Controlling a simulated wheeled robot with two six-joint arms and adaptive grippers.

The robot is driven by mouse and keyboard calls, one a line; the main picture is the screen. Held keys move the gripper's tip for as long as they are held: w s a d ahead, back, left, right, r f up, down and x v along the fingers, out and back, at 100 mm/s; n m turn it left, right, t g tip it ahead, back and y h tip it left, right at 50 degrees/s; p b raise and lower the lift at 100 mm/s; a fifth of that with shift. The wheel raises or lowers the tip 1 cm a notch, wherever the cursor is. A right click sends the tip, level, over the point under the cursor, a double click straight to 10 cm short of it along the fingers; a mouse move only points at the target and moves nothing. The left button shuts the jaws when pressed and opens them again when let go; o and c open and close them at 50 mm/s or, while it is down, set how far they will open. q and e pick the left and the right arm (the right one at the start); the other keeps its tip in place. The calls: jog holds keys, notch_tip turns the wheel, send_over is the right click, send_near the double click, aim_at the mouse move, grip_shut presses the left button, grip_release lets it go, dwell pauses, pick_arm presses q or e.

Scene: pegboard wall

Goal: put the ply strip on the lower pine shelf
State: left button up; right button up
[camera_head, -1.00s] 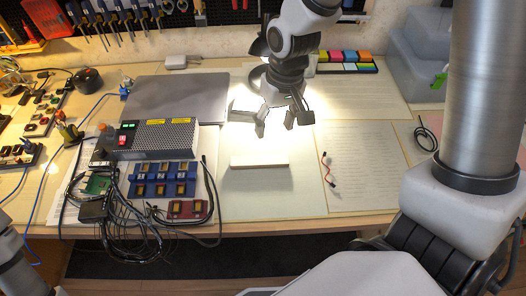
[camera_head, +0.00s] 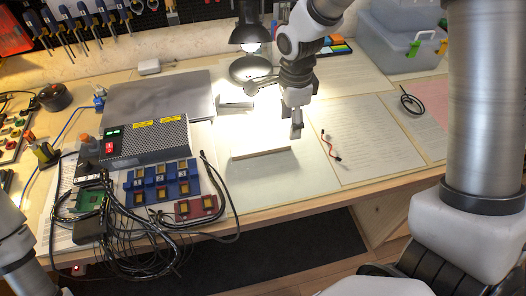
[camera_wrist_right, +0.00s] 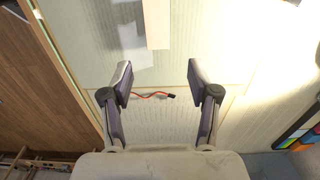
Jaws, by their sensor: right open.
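The ply strip (camera_head: 262,153) is a pale, narrow bar lying flat on the paper in the middle of the workbench. It also shows at the top of the right wrist view (camera_wrist_right: 157,24), with its near end just beyond my fingertips. My right gripper (camera_head: 297,131) is above the bench at the strip's right end, seen edge-on. In the right wrist view my right gripper (camera_wrist_right: 160,70) is open and empty, its fingers apart. My left gripper is out of view. I cannot make out the lower pine shelf.
A red-and-black wire (camera_head: 331,146) lies right of the strip. A lit lamp (camera_head: 250,32) stands behind it. Left are a metal-cased box (camera_head: 150,141), blue modules (camera_head: 160,184) and tangled cables. A clear plastic bin (camera_head: 400,42) stands at the back right.

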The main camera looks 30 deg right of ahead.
aim_at(286, 142)
jog(key=f, duration=0.3)
jog(key=a+f, duration=0.1)
jog(key=f, duration=0.1)
jog(key=shift+f+b, duration=0.15)
jog(key=shift+b, duration=0.15)
jog(key=shift+d+f, duration=0.15)
jog(key=shift+f, duration=0.05)
grip_shut()
jog(key=shift+r, duration=0.2)
